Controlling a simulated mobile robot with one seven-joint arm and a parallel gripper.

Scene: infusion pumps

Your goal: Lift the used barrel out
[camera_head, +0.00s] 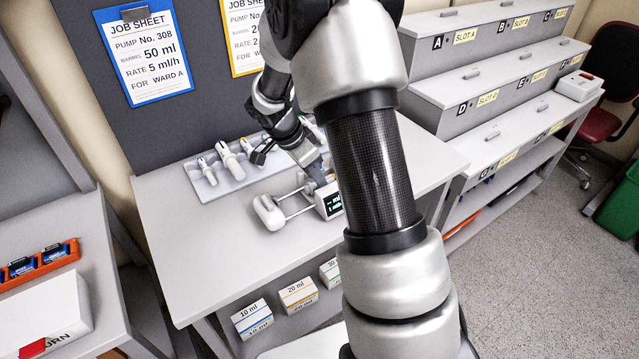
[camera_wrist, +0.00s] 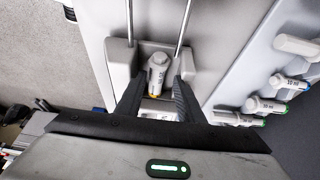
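The pump (camera_head: 268,212) lies on the grey table, with two rods and a small lit display (camera_head: 333,201). My gripper (camera_head: 316,176) is over the pump in the head view, and my arm hides part of it. In the wrist view, the used barrel (camera_wrist: 158,68), white with a yellow-orange ring, sits in the pump body (camera_wrist: 120,62). My gripper (camera_wrist: 159,82) has one finger on each side of the barrel. The fingers are apart, and slim gaps seem to show beside the barrel. The barrel's lower end is partly hidden near my gripper.
A tray (camera_head: 205,192) with several barrels (camera_head: 231,161) stands at the table's back. Boxes marked 10 ml (camera_head: 252,318) and 20 ml (camera_head: 298,294) sit on a lower shelf. A job sheet (camera_head: 146,52) reads pump 308, 50 ml, 5 ml/h. The table's front left is clear.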

